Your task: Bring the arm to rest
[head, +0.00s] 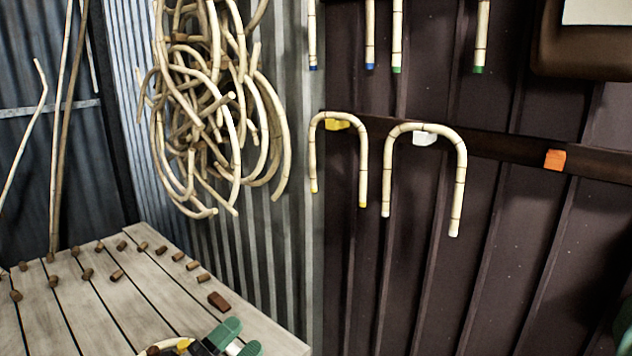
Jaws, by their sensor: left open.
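My left gripper (238,340) shows at the bottom edge, with green finger pads spread apart. It is open, with nothing seen between the pads, over the near end of the slatted wooden table (150,298). Most of my left arm is out of the picture.
Two U-bent canes hang on the dark wall: a yellow-tipped one (362,165) on a yellow peg (337,125), a wider one (459,185) on a white peg (424,139). An orange peg (555,159) is bare. A cane tangle (215,110) hangs left. Small brown pegs (117,275) dot the table.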

